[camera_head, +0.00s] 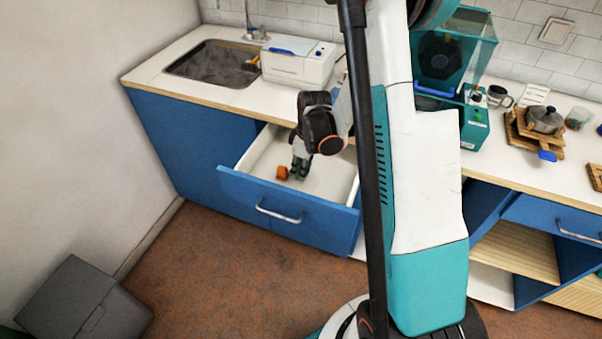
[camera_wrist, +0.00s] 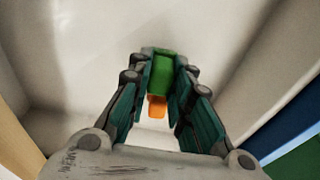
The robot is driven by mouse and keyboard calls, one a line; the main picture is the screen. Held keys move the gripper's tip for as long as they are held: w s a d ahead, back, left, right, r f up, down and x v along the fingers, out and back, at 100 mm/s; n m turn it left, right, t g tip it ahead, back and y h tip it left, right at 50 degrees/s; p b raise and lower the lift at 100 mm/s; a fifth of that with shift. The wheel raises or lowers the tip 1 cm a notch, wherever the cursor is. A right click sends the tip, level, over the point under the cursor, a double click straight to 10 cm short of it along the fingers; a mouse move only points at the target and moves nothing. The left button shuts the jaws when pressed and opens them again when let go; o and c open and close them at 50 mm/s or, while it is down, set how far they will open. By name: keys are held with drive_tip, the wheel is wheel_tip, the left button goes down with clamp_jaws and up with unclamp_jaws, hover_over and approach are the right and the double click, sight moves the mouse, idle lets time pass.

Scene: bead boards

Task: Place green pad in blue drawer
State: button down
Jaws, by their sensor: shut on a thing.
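The green pad (camera_wrist: 161,76) is between my fingertips in the wrist view. My gripper (camera_wrist: 160,85) is shut on it. In the head view my gripper (camera_head: 299,170) points down inside the open blue drawer (camera_head: 240,196), over its pale floor. The pad cannot be made out clearly in the head view. I cannot tell whether the pad touches the drawer floor. A small orange thing (camera_head: 283,172) shows just left of my fingertips in the head view. It also shows near the pad in the wrist view (camera_wrist: 157,106).
The drawer is pulled out under the counter (camera_head: 215,92), with its handle (camera_head: 278,212) at the front. Its floor is otherwise bare. A white box-like appliance (camera_head: 298,65) stands on the counter above, beside the sink (camera_head: 212,63). A grey bin (camera_head: 82,303) stands at lower left.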

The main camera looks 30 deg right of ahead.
drive_tip(key=shift+f, duration=0.7)
drive_tip(key=shift+f, duration=0.1)
drive_tip(key=c, duration=1.5)
unclamp_jaws()
drive_tip(key=shift+o, duration=0.2)
wheel_tip(320, 180, up, 12)
drive_tip(key=s+d+p, duration=0.1)
drive_tip(key=p, duration=0.3)
drive_tip(key=shift+s, duration=0.15)
